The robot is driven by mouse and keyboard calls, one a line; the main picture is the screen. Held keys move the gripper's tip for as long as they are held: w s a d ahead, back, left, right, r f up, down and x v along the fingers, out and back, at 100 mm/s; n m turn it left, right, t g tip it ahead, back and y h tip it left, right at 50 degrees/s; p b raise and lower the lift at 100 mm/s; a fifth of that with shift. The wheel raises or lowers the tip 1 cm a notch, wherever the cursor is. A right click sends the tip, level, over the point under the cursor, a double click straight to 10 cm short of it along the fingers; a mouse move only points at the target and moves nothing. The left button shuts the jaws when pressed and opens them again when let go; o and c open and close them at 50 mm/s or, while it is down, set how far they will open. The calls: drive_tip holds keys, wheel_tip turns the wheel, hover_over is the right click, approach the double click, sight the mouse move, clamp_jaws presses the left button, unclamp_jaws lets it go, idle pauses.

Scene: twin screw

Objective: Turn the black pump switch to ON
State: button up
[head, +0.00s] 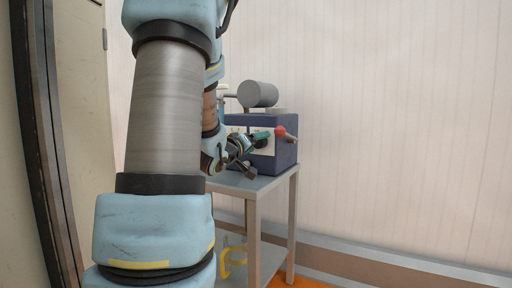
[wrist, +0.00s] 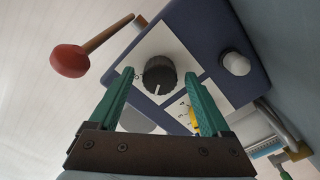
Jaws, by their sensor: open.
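The black pump switch (wrist: 158,76) is a round ribbed knob on a white panel of the dark blue box. Its white mark points toward the bottom of the wrist picture, and a small "O"-like label shows to its left. My gripper (wrist: 158,73) is open, its two green fingers on either side of the knob in the wrist view. I cannot tell whether they touch it. In the head view my gripper (head: 262,137) is at the front of the blue box (head: 283,155), and the switch is not discernible there.
A lever with a red ball (wrist: 70,61) sticks out left of the switch. A pale round knob (wrist: 236,63) is to the right, and a yellow part (wrist: 194,120) is near the right finger. The box stands on a grey table (head: 262,184) by the wall.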

clamp_jaws()
idle(0.8)
